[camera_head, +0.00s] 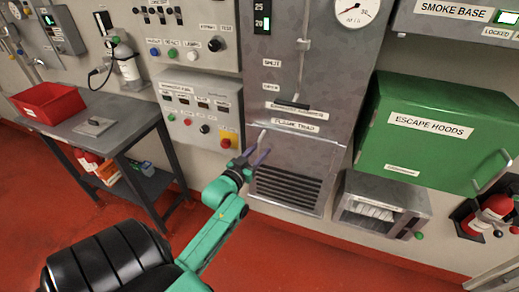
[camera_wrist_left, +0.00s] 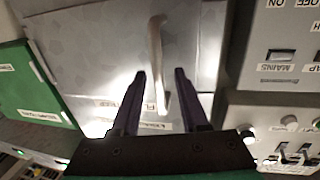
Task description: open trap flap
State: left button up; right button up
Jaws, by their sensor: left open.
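The trap flap (camera_head: 308,155) is a grey metal panel below the "FLAME TRAP" label (camera_head: 295,126), on the front of the tall grey cabinet. It looks closed. A pale bar handle (camera_head: 262,137) stands at its left side. My left gripper (camera_head: 259,156) is open, with its dark fingers at the handle's lower part. In the left wrist view, the handle (camera_wrist_left: 156,45) runs between the two fingertips (camera_wrist_left: 160,74), with gaps on both sides. I cannot tell how deep it sits between them. My right gripper is in neither view.
A louvred vent (camera_head: 287,187) is below the flap. A control panel (camera_head: 203,110) with knobs is close on the left. A green "ESCAPE HOODS" box (camera_head: 430,130) juts out on the right, above a small grey box (camera_head: 378,210). A bench with a red tray (camera_head: 48,102) stands left. Red floor is clear in front.

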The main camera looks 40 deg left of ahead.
pick_arm(q)
jog(key=shift+c, duration=0.3)
grip_shut()
dwell(1.2)
